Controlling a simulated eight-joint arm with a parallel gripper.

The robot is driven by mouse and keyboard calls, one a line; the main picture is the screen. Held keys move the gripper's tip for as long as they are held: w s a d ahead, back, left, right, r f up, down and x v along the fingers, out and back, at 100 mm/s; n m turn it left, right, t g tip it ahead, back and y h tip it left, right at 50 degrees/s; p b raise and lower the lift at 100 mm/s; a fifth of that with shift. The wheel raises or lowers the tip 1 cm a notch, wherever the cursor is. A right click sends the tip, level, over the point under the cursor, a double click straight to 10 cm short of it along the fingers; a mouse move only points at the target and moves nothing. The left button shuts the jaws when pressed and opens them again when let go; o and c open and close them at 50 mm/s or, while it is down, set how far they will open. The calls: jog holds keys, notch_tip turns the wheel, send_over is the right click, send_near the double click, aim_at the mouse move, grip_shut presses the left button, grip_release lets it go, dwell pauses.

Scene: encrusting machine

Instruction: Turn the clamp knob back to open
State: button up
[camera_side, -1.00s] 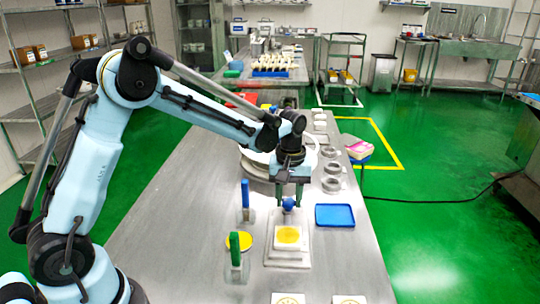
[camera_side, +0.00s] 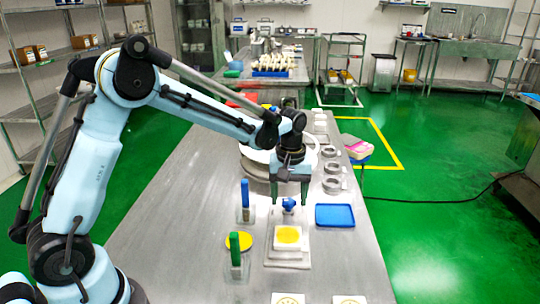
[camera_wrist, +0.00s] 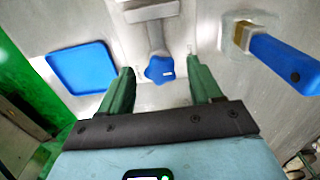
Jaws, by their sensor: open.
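The clamp knob (camera_side: 289,203) is blue and lobed, at the back of the pale press fixture (camera_side: 288,262) on the steel table. In the wrist view the knob (camera_wrist: 160,69) sits on a grey shaft, between my fingers and a little beyond their tips. My gripper (camera_side: 290,200) points down over the knob. In the wrist view my gripper (camera_wrist: 158,76) has its two green fingers wide apart, with nothing held between them.
A blue tray (camera_side: 335,215) lies right of the fixture. A blue-handled tool (camera_side: 245,196) and a green-handled tool (camera_side: 235,247) stand upright to the left, near a yellow disc (camera_side: 246,240). Several metal rings (camera_side: 332,168) line the table's right edge. The left table surface is clear.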

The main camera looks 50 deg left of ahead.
aim_at(286, 203)
notch_tip(286, 203, up, 12)
jog(key=shift+f, duration=0.2)
dwell(0.4)
jog(key=s+f+m+t, duration=0.2)
jog(key=s+m+t, duration=0.5)
jog(key=s, duration=0.9)
jog(key=shift+d+m, duration=0.25)
jog(key=shift+m, duration=0.85)
